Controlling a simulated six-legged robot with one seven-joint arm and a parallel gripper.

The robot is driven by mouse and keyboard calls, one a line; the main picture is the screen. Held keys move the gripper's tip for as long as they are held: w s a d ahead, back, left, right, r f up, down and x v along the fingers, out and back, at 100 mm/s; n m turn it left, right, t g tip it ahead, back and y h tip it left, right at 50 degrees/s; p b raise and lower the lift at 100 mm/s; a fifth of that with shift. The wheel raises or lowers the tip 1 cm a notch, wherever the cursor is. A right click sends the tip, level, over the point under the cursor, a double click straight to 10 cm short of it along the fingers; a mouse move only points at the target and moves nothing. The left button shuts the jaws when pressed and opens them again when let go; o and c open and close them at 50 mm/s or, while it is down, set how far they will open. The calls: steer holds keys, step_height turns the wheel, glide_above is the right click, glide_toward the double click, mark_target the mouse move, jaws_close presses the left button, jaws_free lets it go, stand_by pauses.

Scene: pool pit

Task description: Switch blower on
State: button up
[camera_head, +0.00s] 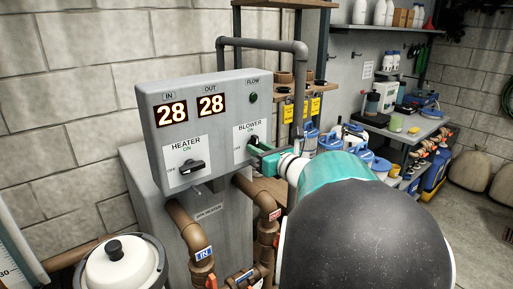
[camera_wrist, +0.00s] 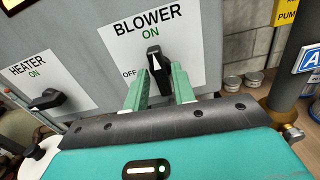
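The blower switch (camera_wrist: 154,58) is a black knob with a white mark on a white label on the grey control panel (camera_head: 215,135). In the wrist view it stands roughly upright, with its marked end toward ON and OFF at its left. In the head view my gripper partly hides it. My gripper (camera_wrist: 160,72) has green fingers, one on each side of the knob's lower part, close to the panel. The fingers are apart; whether they touch the knob is hard to tell.
The heater knob (camera_head: 193,167) is left of the blower label and points toward OFF. Two displays (camera_head: 171,112) read 28, beside a dark green flow lamp (camera_head: 253,98). Brown pipes (camera_head: 190,232) run below the panel. Shelves with bottles (camera_head: 378,14) stand at the right.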

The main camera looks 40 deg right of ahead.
steer(key=shift+o, duration=1.1)
steer(key=s, duration=0.7)
steer(key=shift+a, duration=0.35)
